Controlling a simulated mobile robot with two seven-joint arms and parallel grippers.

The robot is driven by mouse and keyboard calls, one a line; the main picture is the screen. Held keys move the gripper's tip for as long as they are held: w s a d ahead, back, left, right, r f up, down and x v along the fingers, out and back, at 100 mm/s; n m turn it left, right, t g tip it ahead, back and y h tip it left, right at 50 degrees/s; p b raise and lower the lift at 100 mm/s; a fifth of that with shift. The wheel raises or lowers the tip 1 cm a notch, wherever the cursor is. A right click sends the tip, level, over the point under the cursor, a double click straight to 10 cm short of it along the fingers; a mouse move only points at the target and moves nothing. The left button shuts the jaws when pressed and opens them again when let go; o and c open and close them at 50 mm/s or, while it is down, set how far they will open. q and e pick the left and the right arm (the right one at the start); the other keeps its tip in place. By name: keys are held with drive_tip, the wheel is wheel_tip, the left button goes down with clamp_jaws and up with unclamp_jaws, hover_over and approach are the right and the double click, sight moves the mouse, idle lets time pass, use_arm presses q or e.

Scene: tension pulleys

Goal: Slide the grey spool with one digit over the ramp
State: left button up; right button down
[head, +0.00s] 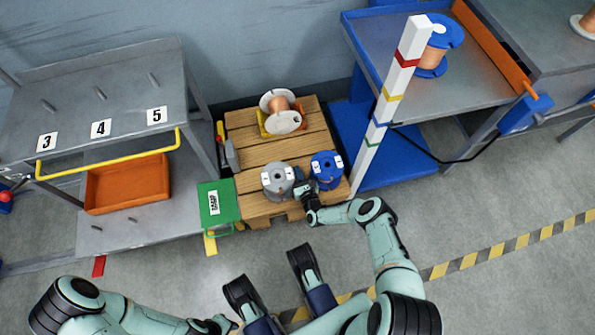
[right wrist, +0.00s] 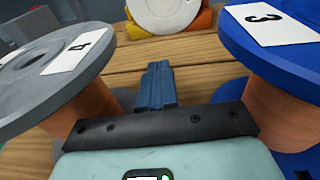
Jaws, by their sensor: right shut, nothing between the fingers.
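The grey spool (head: 277,182) stands upright on the wooden pallet at its front edge. In the right wrist view the grey spool (right wrist: 30,92) is at the left, with a label reading 4 on its top flange. My right gripper (head: 300,186) is between the grey spool and the blue spool (head: 327,168). In the wrist view its blue fingers (right wrist: 156,78) are shut together and empty; contact with either spool cannot be told. A green ramp-like plate (head: 226,196) with a white label lies left of the grey spool, by the pallet's edge. My left gripper is out of view.
The wooden pallet (head: 250,155) also bears a white-flanged copper spool (head: 282,112) at the back. A shelf (head: 105,95) with labels 3, 4 and 5 stands left, above an orange bin (head: 128,184). A striped post (head: 392,98) rises right of the pallet.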

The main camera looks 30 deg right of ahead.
sight(277, 176)
drive_tip(key=shift+w+a, duration=0.15)
drive_tip(key=shift+w, duration=0.2)
drive_tip(key=shift+w+a, duration=0.25)
drive_tip(key=shift+a, duration=0.7)
drive_tip(key=shift+w+a, duration=0.2)
drive_tip(key=shift+a, duration=0.8)
drive_tip(key=shift+w+a, duration=0.25)
drive_tip(key=shift+a, duration=0.7)
drive_tip(key=shift+w+a, duration=0.2)
drive_tip(key=shift+a, duration=0.65)
drive_tip(key=shift+a, duration=0.15)
drive_tip(key=shift+w+a, duration=0.2)
drive_tip(key=shift+a, duration=1.1)
drive_tip(key=shift+w+a, duration=0.15)
drive_tip(key=shift+a, duration=1.1)
drive_tip(key=shift+w+a, duration=0.2)
drive_tip(key=shift+a, duration=1.1)
